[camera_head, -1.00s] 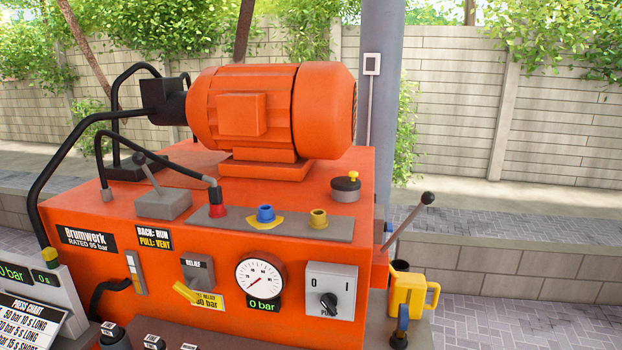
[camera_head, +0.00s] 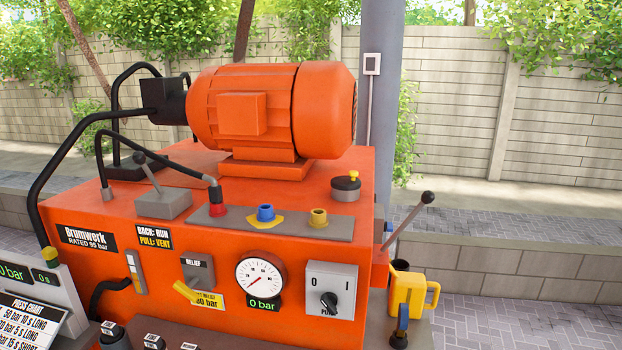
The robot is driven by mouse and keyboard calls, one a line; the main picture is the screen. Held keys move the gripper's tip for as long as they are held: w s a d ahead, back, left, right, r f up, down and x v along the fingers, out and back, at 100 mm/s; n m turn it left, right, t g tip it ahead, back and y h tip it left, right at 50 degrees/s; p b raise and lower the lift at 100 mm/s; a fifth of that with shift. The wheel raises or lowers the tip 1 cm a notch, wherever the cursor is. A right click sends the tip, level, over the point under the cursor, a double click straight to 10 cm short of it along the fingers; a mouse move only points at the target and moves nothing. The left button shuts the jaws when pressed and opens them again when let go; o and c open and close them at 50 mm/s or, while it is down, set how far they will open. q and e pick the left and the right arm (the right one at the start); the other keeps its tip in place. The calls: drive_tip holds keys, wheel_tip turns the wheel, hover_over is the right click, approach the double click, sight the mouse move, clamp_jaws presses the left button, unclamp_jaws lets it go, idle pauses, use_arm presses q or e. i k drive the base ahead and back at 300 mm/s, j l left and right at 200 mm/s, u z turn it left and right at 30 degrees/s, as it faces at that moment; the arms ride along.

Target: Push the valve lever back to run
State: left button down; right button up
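The valve lever (camera_head: 148,172) is a thin grey rod with a dark ball knob, standing on a grey block (camera_head: 163,204) on top of the orange power unit (camera_head: 120,212). It tilts up and to the left, away from the front edge. A label (camera_head: 154,237) on the front panel below reads "BACK: RUN" and "PULL: VENT". The gauge (camera_head: 262,278) has a display below it (camera_head: 264,304) that reads 0 bar. Neither of my grippers shows in the head view.
An orange motor (camera_head: 272,110) sits on the unit. A black hose (camera_head: 150,140) arches behind the lever to a red fitting (camera_head: 217,208). A second lever (camera_head: 409,222) stands at the right side, above a yellow mug (camera_head: 408,294). A rotary switch (camera_head: 330,302) is on the front.

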sight(138, 157)
drive_tip(key=i+l, duration=0.15)
drive_tip(key=l, duration=0.15)
drive_tip(key=i+l, duration=0.15)
drive_tip(key=l, duration=0.15)
drive_tip(key=i+l, duration=0.15)
drive_tip(key=l, duration=0.15)
drive_tip(key=i+l+u, duration=0.1)
drive_tip(key=l+u, duration=0.25)
drive_tip(key=i+l+u, duration=0.1)
drive_tip(key=u, duration=0.25)
drive_tip(key=l+u, duration=0.35)
drive_tip(key=u, duration=0.6)
